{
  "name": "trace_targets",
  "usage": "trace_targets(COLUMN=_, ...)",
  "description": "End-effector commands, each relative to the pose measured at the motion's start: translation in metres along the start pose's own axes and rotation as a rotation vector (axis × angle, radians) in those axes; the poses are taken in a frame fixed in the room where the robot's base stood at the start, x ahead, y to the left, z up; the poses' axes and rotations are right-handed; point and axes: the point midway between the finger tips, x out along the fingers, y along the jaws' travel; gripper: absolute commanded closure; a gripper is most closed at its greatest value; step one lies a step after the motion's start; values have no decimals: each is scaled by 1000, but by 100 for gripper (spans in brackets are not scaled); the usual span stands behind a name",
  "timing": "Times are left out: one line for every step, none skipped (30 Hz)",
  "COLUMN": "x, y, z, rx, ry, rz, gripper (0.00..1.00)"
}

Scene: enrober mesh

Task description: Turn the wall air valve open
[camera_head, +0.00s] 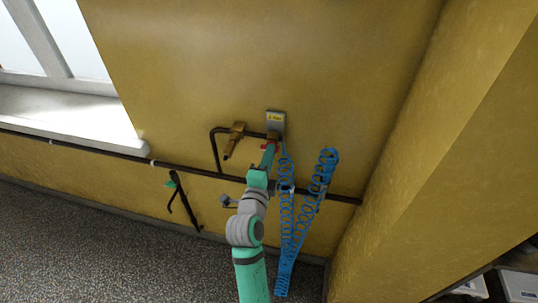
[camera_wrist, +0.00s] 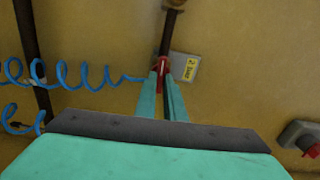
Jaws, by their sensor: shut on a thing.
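The wall air valve's red handle (camera_head: 276,147) sits on the dark pipe just below a grey plate with a yellow label (camera_head: 276,118). My gripper (camera_head: 268,150) reaches up to it from below and hides part of it in the head view. In the wrist view the two green fingers of my gripper (camera_wrist: 163,82) close around the red handle (camera_wrist: 162,66), one on each side. There the handle looks roughly in line with the dark pipe (camera_wrist: 172,32). The valve body is mostly hidden.
A blue coiled hose (camera_head: 287,205) hangs just right of my arm, with another coil (camera_head: 322,175) beyond it. A brass fitting (camera_head: 235,136) is left of the valve. A dark pipe (camera_head: 215,172) runs along the yellow wall. A grey fitting with a red part (camera_wrist: 303,138) is at the wrist view's right.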

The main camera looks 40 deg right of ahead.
Motion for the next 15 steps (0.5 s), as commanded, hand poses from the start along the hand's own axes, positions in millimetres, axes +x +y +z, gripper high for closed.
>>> trace_targets(x=0, y=0, z=1, rx=18, ry=-2, rz=1, gripper=100)
trace_targets(x=0, y=1, z=1, rx=28, ry=-2, rz=1, gripper=100)
trace_targets(x=0, y=1, z=0, rx=38, ry=-1, rz=1, gripper=100)
trace_targets(x=0, y=1, z=0, rx=46, ry=-1, rz=1, gripper=100)
trace_targets(x=0, y=1, z=0, rx=53, ry=-1, rz=1, gripper=100)
trace_targets(x=0, y=1, z=0, rx=60, ry=-1, rz=1, gripper=100)
trace_targets(x=0, y=1, z=0, rx=63, ry=-1, rz=1, gripper=100)
trace_targets(x=0, y=1, z=0, rx=67, ry=-1, rz=1, gripper=100)
trace_targets(x=0, y=1, z=0, rx=71, ry=-1, rz=1, gripper=100)
trace_targets(x=0, y=1, z=0, rx=73, ry=-1, rz=1, gripper=100)
trace_targets(x=0, y=1, z=0, rx=74, ry=-1, rz=1, gripper=100)
trace_targets(x=0, y=1, z=0, rx=76, ry=-1, rz=1, gripper=100)
trace_targets(x=0, y=1, z=0, rx=77, ry=-1, rz=1, gripper=100)
trace_targets(x=0, y=1, z=0, rx=77, ry=-1, rz=1, gripper=100)
trace_targets(x=0, y=1, z=0, rx=77, ry=-1, rz=1, gripper=100)
